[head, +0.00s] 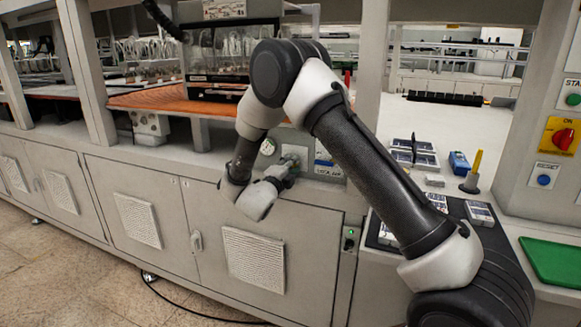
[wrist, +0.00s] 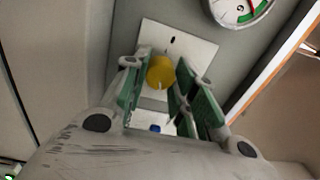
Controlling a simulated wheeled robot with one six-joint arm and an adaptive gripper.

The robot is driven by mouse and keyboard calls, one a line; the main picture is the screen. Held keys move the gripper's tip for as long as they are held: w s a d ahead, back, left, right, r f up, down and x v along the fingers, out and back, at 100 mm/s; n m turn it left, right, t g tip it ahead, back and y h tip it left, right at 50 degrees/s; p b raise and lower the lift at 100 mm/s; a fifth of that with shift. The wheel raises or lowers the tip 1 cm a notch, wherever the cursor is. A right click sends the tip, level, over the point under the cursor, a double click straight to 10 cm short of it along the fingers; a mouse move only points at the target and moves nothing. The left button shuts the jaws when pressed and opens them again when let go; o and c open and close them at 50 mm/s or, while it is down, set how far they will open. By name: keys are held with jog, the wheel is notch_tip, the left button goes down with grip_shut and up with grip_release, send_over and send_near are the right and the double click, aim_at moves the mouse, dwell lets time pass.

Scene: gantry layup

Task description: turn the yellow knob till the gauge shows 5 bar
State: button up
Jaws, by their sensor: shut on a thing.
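The yellow knob (wrist: 161,72) sits on a pale square plate (wrist: 196,52) in the wrist view, between the two green-padded fingers of my gripper (wrist: 158,80). My gripper is shut on the knob. In the head view my gripper (head: 289,162) reaches the cabinet front, and the knob is hidden behind it. The round gauge (wrist: 238,12) is cut off by the top edge of the wrist view; it has a white face with green and red marks. The gauge also shows small in the head view (head: 268,147). I cannot read its pressure in either view.
A labelled plate is right of my gripper on the cabinet. An orange surface (head: 160,100) lies above left. The worktop at right holds small packs (head: 415,158), a blue block (head: 459,162) and a green tray (head: 552,260). A control panel with a red switch (head: 562,138) stands far right.

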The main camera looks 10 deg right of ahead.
jog(key=shift+f+m, duration=0.1)
jog(key=shift+m, duration=0.3)
jog(key=o, duration=1)
jog(key=shift+o, duration=0.2)
jog(key=v, duration=1.2)
